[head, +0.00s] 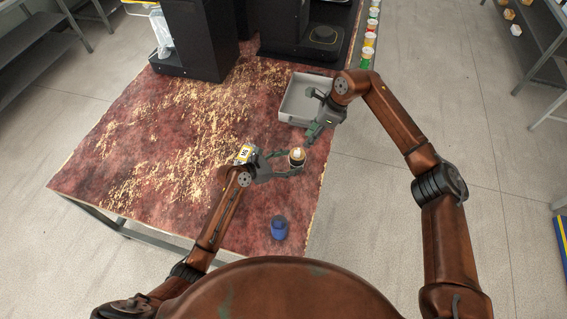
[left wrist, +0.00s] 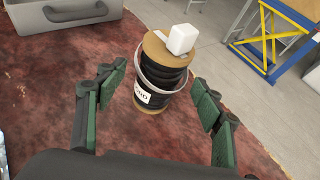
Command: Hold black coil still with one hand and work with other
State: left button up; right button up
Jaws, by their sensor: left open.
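The black coil (head: 297,158) stands upright near the table's right edge. In the left wrist view the coil (left wrist: 165,80) has tan end discs, a grey metal ring, a white label and a white block (left wrist: 182,39) on top. My left gripper (head: 289,164) is open, its green fingers on either side of the coil; in the left wrist view its fingers (left wrist: 160,95) show gaps to the coil. My right gripper (head: 311,116) is just behind the coil, above the tray's near side; its fingers look spread, with nothing seen between them.
A grey tray (head: 289,117) lies behind the coil. A blue container (head: 279,228) stands in front, and a yellow-labelled item (head: 243,154) is beside my left wrist. Black machines (head: 190,45) stand at the back.

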aim_at(297, 160)
pick_arm(q)
jog(key=shift+x, duration=1.85)
jog(key=shift+c, duration=0.5)
jog(key=c, duration=1.3)
pick_arm(e)
jog(key=shift+c, duration=0.6)
jog(key=shift+s+a+m+h, duration=0.35)
jog(key=shift+s+m, duration=0.2)
jog(key=shift+m, duration=0.25)
jog(key=c, duration=0.5)
jog(key=s+a+m, duration=0.1)
jog(key=m, duration=0.1)
jog(key=s+m+h, duration=0.1)
jog(key=m, duration=0.1)
jog(key=s+a+m+t+h, duration=0.1)
jog(key=s+m, duration=0.1)
jog(key=shift+a+m, duration=0.3)
jog(key=shift+a, duration=0.05)
grip_shut()
jog(key=s+a+m+t+h, duration=0.2)
jog(key=s+m, duration=0.3)
jog(key=m, duration=0.5)
jog(key=shift+s+a+r+m+t, duration=0.25)
jog(key=shift+m+t, duration=0.05)
jog(key=shift+t, duration=0.3)
